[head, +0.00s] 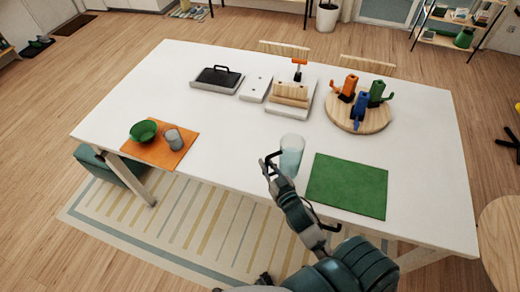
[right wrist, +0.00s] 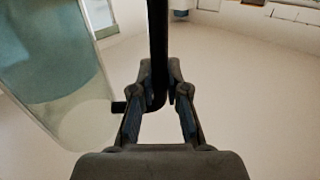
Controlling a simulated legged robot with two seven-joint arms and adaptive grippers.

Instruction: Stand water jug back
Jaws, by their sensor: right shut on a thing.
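The water jug (head: 291,158) is clear with pale blue water and stands near the front edge of the white table, just left of the green mat (head: 346,186). It looks upright in the head view, but I cannot tell a slight tilt. My right gripper (head: 273,166) is at the jug's left side. In the right wrist view, its fingers (right wrist: 160,85) are shut on the jug's black handle (right wrist: 158,45), and the clear jug wall (right wrist: 60,60) fills the left side. I cannot make out my left gripper.
An orange mat (head: 184,153) with a green bowl (head: 143,131) and a grey cup (head: 173,139) lies left. A round board (head: 340,118) with cactus-shaped pieces (head: 376,92) stands back right. A black-handled tray (head: 217,77) and wooden block (head: 291,94) are behind. The green mat is bare.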

